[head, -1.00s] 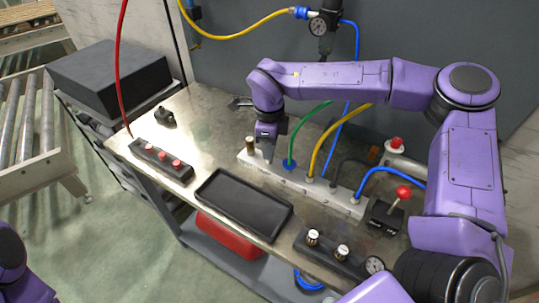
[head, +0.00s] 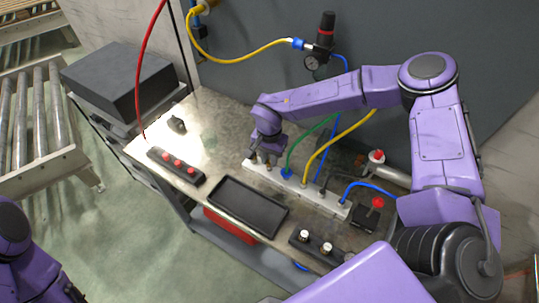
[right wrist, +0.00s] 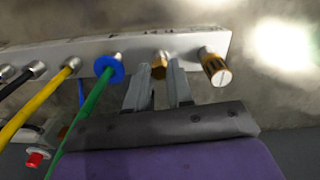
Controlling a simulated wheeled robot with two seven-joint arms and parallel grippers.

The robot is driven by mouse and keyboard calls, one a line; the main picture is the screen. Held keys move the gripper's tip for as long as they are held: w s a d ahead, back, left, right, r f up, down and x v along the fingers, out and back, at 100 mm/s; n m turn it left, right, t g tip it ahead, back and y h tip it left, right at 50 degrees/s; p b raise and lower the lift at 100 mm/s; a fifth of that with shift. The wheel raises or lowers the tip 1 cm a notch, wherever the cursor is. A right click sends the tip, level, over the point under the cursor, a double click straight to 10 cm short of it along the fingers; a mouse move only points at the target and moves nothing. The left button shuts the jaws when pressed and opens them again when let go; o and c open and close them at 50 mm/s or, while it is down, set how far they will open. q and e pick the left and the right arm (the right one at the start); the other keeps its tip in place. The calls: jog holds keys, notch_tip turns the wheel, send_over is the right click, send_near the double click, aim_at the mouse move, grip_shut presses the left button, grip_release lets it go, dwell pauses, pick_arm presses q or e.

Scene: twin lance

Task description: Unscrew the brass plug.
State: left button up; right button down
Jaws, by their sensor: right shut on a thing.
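A brass plug (right wrist: 160,68) with a hex-like side sits in the pale manifold bar (right wrist: 135,48) in the right wrist view. My right gripper (right wrist: 159,72) has one finger on each side of it and is shut on it; the fingers hide part of it. A brass cylinder (right wrist: 215,68) with a pale marked end stands to its right, outside the fingers. In the head view my right gripper (head: 268,158) is over the left end of the bar and hides the plug. My left gripper is out of view; only part of that arm shows lower left.
A blue-collared green hose (right wrist: 100,82) is close left of the fingers, with a yellow hose (right wrist: 45,98) beyond. A black tray (head: 248,207) and a red-button box (head: 176,167) are in front. Bare bench lies left of the bar.

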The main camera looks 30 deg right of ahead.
jog(key=n, duration=0.4)
jog(key=shift+n, duration=0.3)
jog(key=n, duration=0.5)
jog(key=shift+n, duration=0.3)
jog(key=c, duration=1.2)
grip_release()
jog(key=shift+w, duration=0.1)
